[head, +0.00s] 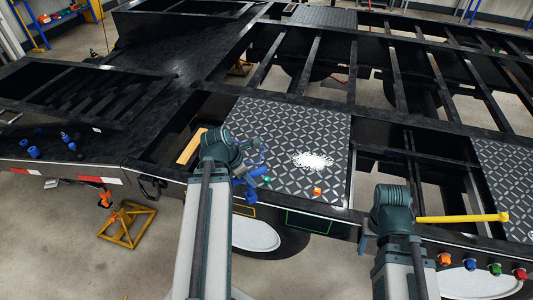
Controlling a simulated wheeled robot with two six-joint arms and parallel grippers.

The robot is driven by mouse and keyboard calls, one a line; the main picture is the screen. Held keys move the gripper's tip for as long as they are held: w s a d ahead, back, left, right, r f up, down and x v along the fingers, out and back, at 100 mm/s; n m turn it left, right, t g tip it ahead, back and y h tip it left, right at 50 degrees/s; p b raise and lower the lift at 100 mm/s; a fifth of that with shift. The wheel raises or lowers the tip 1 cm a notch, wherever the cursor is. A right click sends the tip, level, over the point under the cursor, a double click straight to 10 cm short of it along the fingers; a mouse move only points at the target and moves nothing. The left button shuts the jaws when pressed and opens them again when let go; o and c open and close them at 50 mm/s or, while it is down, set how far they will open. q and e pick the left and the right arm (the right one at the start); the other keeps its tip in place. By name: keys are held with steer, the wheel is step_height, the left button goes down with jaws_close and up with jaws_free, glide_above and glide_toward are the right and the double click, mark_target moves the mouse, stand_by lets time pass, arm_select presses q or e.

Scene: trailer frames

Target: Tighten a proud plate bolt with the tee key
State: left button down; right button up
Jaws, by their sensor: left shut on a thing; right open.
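My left gripper (254,178) is at the left part of the diamond-patterned plate (285,122). It is shut on a small green-tipped thing (266,180), mostly hidden by the blue fingers; I cannot tell whether it is the tee key. A small orange piece (317,191) is near the plate's front edge, right of that gripper; I cannot tell whether it is a bolt. No proud bolt can be made out clearly. My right gripper (364,243) is open, low at the trailer's side and mostly hidden by its wrist.
A white granular patch (313,161) lies on the plate. A yellow bar with a round end (462,217) is right of my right wrist. Several coloured caps (469,265) line the trailer's side. Blue pieces (34,151) lie on the deck at left. Open gaps lie between the frame's beams.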

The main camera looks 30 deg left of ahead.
arm_select(q)
steer(key=shift+s+d+f+b, duration=0.1)
steer(key=shift+d+f+b, duration=0.1)
steer(key=shift+f+b, duration=0.75)
steer(key=w+r+n+y+p, duration=0.1)
steer(key=w+r+n+p, duration=0.1)
steer(key=w, duration=0.4)
steer(key=w+a+r+n+y+p, duration=0.1)
steer(key=w+r+n+p, duration=0.2)
steer(key=w, duration=0.4)
steer(key=shift+r+n+t+y+p, duration=0.35)
steer(key=shift+n+p, duration=0.35)
steer(key=shift+n, duration=0.3)
steer(key=shift+a+f, duration=0.1)
step_height(320, 180, down, 7)
steer(key=m+g+h+b, duration=0.4)
steer(key=m+b, duration=0.3)
steer(key=m, duration=1.1)
steer(key=shift+s, duration=0.15)
steer(key=shift+g+h, duration=0.25)
